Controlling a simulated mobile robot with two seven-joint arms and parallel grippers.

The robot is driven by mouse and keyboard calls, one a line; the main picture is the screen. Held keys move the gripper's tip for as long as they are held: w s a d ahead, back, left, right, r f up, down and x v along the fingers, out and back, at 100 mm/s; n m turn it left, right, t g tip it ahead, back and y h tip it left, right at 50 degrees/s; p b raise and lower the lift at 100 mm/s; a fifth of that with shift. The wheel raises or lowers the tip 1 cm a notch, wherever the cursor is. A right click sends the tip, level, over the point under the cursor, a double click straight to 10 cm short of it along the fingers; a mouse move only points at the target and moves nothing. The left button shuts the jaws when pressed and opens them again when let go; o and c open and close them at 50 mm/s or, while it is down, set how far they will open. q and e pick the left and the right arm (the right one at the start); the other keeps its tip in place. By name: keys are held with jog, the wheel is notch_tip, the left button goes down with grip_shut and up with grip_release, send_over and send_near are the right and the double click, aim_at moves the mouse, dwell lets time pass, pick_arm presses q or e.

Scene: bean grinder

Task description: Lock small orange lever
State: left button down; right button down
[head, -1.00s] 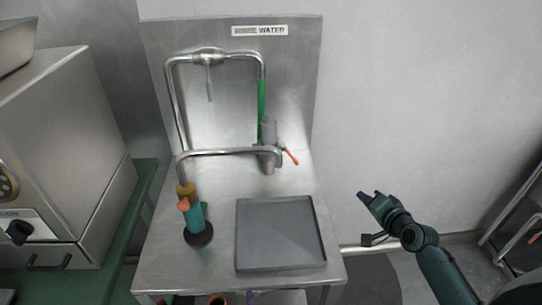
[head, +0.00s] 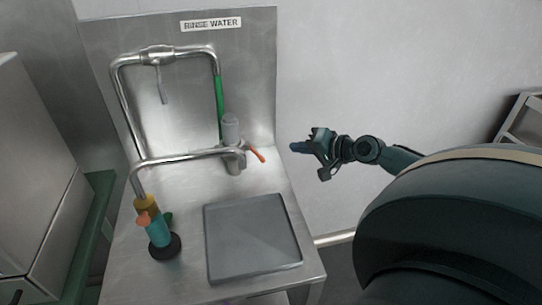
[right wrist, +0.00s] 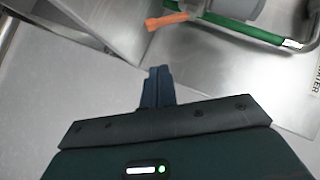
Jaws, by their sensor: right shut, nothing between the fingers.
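The small orange lever (head: 256,154) sticks out to the right from the grey valve body (head: 231,132) on the metal rinse station. In the right wrist view the lever (right wrist: 167,21) shows at the top, beyond my fingertips. My right gripper (head: 297,147) is shut and empty, to the right of the lever and apart from it, with its fingers pointing left toward it. The closed fingers also show in the right wrist view (right wrist: 157,88). My left gripper is in neither view.
A grey tray (head: 253,238) lies on the station's front right. A tall metal backsplash (head: 262,80) stands behind. A steel machine (head: 27,180) is at the left.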

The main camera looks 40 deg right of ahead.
aim_at(265, 160)
jog(key=x, duration=0.5)
jog(key=shift+w, duration=0.2)
jog(key=shift+w+a+f+p, duration=0.3)
jog(key=shift+a+f, duration=0.1)
jog(key=shift+a, duration=0.2)
jog(key=shift+w+a+f+p, duration=0.3)
jog(key=shift+a+f, duration=0.1)
jog(key=shift+a, duration=0.2)
jog(key=shift+w+a+f, duration=0.15)
jog(key=shift+a+f, duration=0.15)
jog(key=shift+f, duration=0.1)
jog(key=shift+w+a+f+b, duration=0.15)
jog(key=shift+a+f+b, duration=0.2)
jog(key=shift+f, duration=0.3)
jog(key=shift+w+a+f, duration=0.15)
jog(key=shift+a+f, duration=0.05)
jog(key=shift+f, duration=0.1)
jog(key=shift+r, duration=0.1)
